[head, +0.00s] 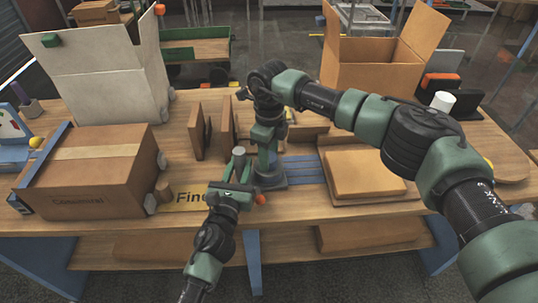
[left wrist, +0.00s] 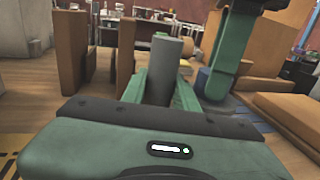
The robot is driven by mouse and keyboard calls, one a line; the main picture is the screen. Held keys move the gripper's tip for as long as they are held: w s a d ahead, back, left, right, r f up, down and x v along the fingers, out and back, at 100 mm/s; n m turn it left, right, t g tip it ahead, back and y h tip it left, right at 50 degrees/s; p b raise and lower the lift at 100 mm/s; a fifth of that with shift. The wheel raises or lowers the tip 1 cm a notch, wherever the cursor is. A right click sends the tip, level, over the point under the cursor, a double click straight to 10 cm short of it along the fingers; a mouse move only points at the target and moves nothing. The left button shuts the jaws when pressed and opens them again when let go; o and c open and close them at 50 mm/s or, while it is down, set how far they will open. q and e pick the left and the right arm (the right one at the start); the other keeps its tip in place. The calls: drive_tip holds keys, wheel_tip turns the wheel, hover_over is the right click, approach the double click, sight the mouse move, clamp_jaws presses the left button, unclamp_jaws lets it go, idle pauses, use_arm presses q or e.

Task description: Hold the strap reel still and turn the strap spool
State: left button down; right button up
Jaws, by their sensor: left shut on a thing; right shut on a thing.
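My left gripper (head: 237,172) comes in from the front and is shut on an upright grey cylinder (head: 239,156). In the left wrist view the grey cylinder (left wrist: 166,68) stands between my two green fingers. It looks like part of the strap reel. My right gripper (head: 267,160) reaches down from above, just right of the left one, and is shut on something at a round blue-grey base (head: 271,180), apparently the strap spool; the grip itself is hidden. In the left wrist view my right gripper's green finger (left wrist: 232,50) stands close on the right.
A closed cardboard box (head: 85,165) stands at left and an open one (head: 375,60) at back right. Upright brown panels (head: 208,130) stand behind my left gripper. A flat brown package (head: 355,173) lies at right. A yellow sign (head: 190,198) lies near the front edge.

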drive_tip(key=m, duration=0.5)
drive_tip(key=shift+m, duration=0.3)
drive_tip(key=m, duration=0.5)
drive_tip(key=shift+a+m, duration=0.1)
drive_tip(key=shift+m, duration=0.2)
drive_tip(key=o, duration=1.1)
drive_tip(key=shift+r, duration=0.15)
wheel_tip(320, 180, up, 12)
